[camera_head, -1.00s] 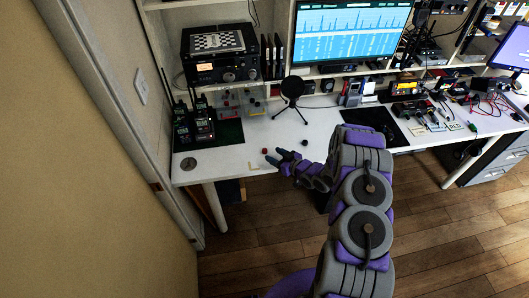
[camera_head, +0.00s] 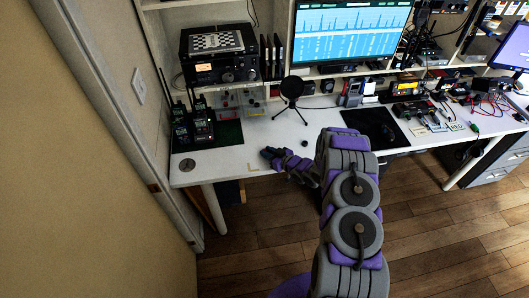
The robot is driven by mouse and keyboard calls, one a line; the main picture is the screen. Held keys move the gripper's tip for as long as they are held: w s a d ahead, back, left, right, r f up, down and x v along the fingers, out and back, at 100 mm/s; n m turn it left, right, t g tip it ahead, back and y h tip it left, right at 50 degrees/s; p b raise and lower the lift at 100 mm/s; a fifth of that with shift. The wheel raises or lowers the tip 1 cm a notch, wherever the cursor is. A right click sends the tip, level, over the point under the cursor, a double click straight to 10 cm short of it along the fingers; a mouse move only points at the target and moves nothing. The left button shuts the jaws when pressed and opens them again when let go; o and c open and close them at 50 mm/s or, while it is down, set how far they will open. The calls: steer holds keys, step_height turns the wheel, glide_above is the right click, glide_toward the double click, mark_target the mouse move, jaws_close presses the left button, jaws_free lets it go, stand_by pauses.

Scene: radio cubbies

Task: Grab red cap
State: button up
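My gripper (camera_head: 269,153) is over the front part of the white desk, left of centre. It is small, dark and seen from behind, so I cannot make out whether its fingers are apart or closed. The red cap does not show in the current view. The gripper covers the place where a small red round thing lay a second ago. A small dark round thing (camera_head: 304,142) lies on the desk to the right of the gripper.
A black microphone on a tripod (camera_head: 291,89) stands behind the gripper. Handheld radios (camera_head: 192,128) stand on a dark mat at the left. Clear bins (camera_head: 228,104) sit below the radio set (camera_head: 217,60). The desk's front edge (camera_head: 235,178) is close to my arm.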

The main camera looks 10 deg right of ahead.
steer(key=shift+a, duration=0.1)
jaws_close()
steer(key=shift+r, duration=0.1)
